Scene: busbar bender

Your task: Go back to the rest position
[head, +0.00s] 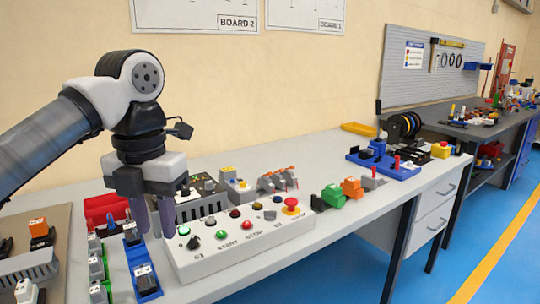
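My gripper (153,226) hangs with its two fingers pointing down at the left end of the workbench (345,228). A gap shows between the fingers, and I see nothing held in it. The fingertips are over or just beside the left end of the white control box (245,245). I cannot tell whether they touch it. The box carries several coloured buttons and a red emergency stop (291,206). My arm reaches in from the left edge of the picture.
A blue rail (141,262) with small parts lies just left of the box. Grey terminal blocks (200,207) stand behind my gripper. Orange (352,187) and green (334,195) clamps and a blue fixture (384,161) stand further right. Free room is above the bench.

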